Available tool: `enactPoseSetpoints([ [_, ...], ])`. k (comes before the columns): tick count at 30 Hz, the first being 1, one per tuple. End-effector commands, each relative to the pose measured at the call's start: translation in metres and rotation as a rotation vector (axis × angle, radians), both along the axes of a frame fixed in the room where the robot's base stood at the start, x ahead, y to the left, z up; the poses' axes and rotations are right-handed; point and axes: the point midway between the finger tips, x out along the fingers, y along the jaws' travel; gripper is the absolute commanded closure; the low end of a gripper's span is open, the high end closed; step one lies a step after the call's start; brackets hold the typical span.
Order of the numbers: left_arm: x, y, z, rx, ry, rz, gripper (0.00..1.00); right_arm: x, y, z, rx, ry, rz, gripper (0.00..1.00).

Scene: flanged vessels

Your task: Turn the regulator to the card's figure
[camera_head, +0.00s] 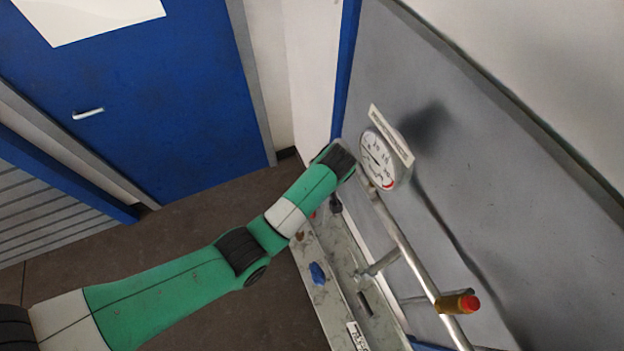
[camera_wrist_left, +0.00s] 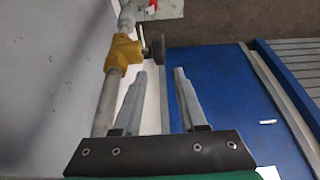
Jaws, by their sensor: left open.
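A round white gauge (camera_head: 378,160) with a red mark near its lower edge sits on the pipe by the grey panel; its reading is too small to tell. A pale card (camera_head: 391,136) stands tilted beside it, its writing unreadable. In the left wrist view, a yellow brass regulator body (camera_wrist_left: 122,52) sits on the pipe, with a dark part (camera_wrist_left: 154,45) at its right, perhaps its knob. My left gripper (camera_wrist_left: 160,72) is open and empty, its fingertips just short of that dark part. In the head view my green arm hides the regulator and the fingers. My right gripper is not in view.
The pipe (camera_head: 408,250) runs down along the grey panel (camera_head: 470,170), with an orange, red-tipped fitting (camera_head: 458,303) lower down. A narrow ledge (camera_head: 330,300) carries a blue object (camera_head: 317,273) and a label (camera_head: 357,335). A blue door (camera_head: 130,100) stands behind; floor between is clear.

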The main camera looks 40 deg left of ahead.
Motion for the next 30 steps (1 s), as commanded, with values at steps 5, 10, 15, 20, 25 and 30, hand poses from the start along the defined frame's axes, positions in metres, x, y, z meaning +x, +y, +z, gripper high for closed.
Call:
enactPoseSetpoints([
  [5,0.004,0.015,-0.038,-0.001,0.006,0.003,0.59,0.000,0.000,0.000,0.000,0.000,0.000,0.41],
  [10,0.010,0.027,-0.068,0.000,0.001,0.003,0.59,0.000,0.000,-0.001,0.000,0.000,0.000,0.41],
  [15,0.013,0.033,-0.083,0.001,-0.002,0.003,0.59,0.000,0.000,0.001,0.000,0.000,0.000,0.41],
  [20,0.013,0.035,-0.089,0.001,-0.003,0.002,0.59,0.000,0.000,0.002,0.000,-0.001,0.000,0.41],
  [25,0.014,0.035,-0.090,0.000,-0.005,0.001,0.59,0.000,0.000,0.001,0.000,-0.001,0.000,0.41],
  [30,0.014,0.035,-0.090,0.000,-0.004,0.002,0.73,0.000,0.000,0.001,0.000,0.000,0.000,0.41],
])
